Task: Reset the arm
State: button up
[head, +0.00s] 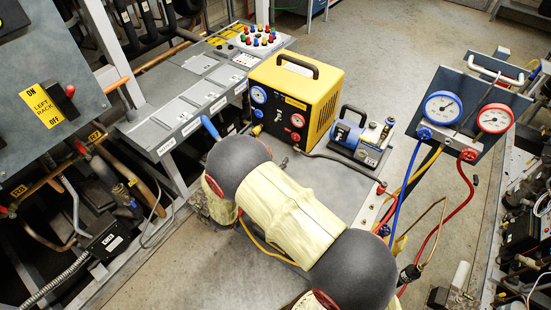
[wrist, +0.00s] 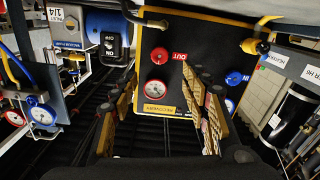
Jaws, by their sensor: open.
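My arm (head: 290,215) reaches across the middle of the head view, with dark round joints and a pale cover. My gripper is hidden behind it there. In the wrist view my gripper (wrist: 160,98) is open, with its two fingers wide apart and nothing between them. Beyond the fingers is the front panel of the yellow recovery machine (head: 296,95), which also shows in the wrist view (wrist: 165,40) with a red OUT knob, a blue knob and a gauge. I cannot tell how close the fingertips are to the panel.
A blue vacuum pump (head: 358,135) stands right of the machine. A gauge manifold (head: 465,118) with blue, yellow and red hoses is farther right. A grey labelled bench (head: 195,95) and a rack panel (head: 40,85) are at left. Open floor (head: 385,50) lies behind.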

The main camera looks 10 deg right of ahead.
jog(key=w+a+r+y, duration=0.4)
jog(key=w+r+y, duration=0.45)
jog(key=r, duration=0.25)
jog(key=s+a+r+n+y, duration=0.1)
jog(key=s+r+n+y, duration=0.4)
jog(key=r, duration=0.8)
jog(key=s+d+g, duration=0.2)
jog(key=s+d, duration=0.2)
jog(key=s, duration=0.7)
jog(key=s+d+r+n+g, duration=0.1)
jog(key=s+d, duration=0.4)
jog(key=s, duration=0.7)
jog(key=s+d+r+n+g, duration=0.1)
jog(key=s+d+g, duration=0.3)
jog(key=s, duration=0.7)
jog(key=shift+s+d+r+h, duration=0.15)
jog(key=shift+s+r+h, duration=0.1)
jog(key=shift+s+h, duration=0.1)
jog(key=shift+w+r, duration=0.1)
jog(key=shift+r, duration=0.05)
